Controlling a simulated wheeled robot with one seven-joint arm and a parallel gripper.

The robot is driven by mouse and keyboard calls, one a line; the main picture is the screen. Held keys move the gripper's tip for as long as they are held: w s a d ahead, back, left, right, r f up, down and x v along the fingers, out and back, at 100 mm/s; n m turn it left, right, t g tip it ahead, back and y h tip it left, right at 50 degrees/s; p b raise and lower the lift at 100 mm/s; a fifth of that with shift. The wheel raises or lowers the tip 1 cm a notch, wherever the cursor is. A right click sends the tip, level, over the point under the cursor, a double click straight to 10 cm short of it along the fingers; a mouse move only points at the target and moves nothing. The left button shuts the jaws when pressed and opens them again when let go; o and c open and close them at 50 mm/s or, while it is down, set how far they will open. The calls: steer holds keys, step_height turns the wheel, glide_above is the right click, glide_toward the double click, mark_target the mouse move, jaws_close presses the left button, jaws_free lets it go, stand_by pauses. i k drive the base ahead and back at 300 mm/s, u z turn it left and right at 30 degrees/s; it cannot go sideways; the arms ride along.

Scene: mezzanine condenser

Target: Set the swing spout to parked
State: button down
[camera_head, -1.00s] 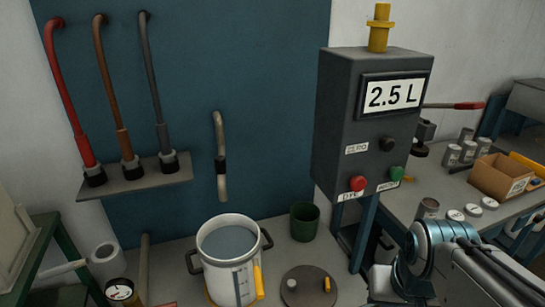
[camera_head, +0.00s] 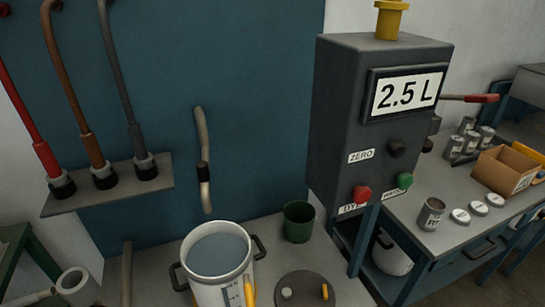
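A bent beige metal pipe with a black collar (camera_head: 203,160), which looks like the swing spout, is on the blue wall panel. It hangs nearly upright, its lower end above and behind the pot. The white pot (camera_head: 218,265) of greyish liquid stands below it, with dark side handles and a yellow piece at its front. The grey control box (camera_head: 335,120) to the right reads 2.5 L and has a black knob, a red button and a green button. My gripper is not in view.
Red, brown and grey hoses end at a wall shelf (camera_head: 110,195) on the left. A green cup (camera_head: 299,222) and a dark round lid (camera_head: 303,288) are beside the pot. A bench (camera_head: 440,245) with cans and a cardboard box (camera_head: 506,170) is at right.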

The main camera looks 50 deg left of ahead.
mark_target(203, 176)
steer(key=k, duration=1.15)
steer(key=u, duration=1.75)
steer(key=i, duration=0.5)
steer(key=z, duration=0.45)
steer(key=k, duration=0.6)
steer(key=z, duration=0.65)
steer(key=i, duration=0.95)
steer(key=u, duration=1.1)
steer(key=i, duration=0.55)
steer(key=u, duration=0.55)
